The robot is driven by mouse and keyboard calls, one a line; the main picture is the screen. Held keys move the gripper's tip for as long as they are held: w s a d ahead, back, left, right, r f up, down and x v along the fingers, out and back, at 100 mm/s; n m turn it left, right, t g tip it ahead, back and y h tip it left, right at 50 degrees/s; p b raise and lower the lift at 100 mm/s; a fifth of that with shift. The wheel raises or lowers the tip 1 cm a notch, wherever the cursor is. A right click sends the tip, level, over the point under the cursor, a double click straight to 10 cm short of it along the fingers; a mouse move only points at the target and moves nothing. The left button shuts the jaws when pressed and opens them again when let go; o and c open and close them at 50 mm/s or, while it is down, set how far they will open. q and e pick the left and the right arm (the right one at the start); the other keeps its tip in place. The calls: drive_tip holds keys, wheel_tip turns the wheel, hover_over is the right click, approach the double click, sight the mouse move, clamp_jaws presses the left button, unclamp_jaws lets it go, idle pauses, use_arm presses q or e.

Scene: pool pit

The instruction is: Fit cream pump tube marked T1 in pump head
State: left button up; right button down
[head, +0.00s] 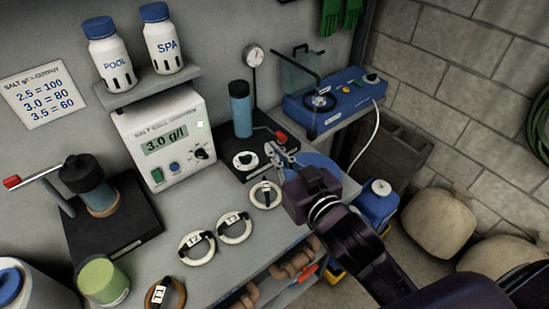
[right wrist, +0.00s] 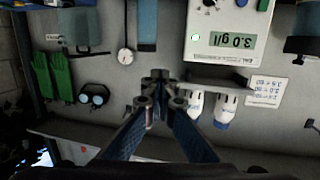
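A cream tube ring (head: 265,195) lies on the bench below my right gripper; its tag is too small to read surely. Two more cream rings, tagged T2 (head: 184,256) and T3 (head: 221,238), lie to its left. A tan-brown ring (head: 152,301) with a tag ending in 1 lies at the front edge. My right gripper (head: 280,150) is above the bench, apparently shut and empty, also in the right wrist view (right wrist: 160,76). My left gripper is out of view.
A blue cylinder (head: 240,110) and a red-tipped lever stand by the black base. A salt meter (head: 165,145) stands at the back, below a shelf with two bottles. A lever device (head: 90,185) stands left, and a green-lidded jar (head: 103,281) at front left. A blue jug (head: 378,205) is off the bench's right side.

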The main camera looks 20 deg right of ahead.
drive_tip(key=c, duration=0.6)
unclamp_jaws()
drive_tip(key=shift+o, duration=0.2)
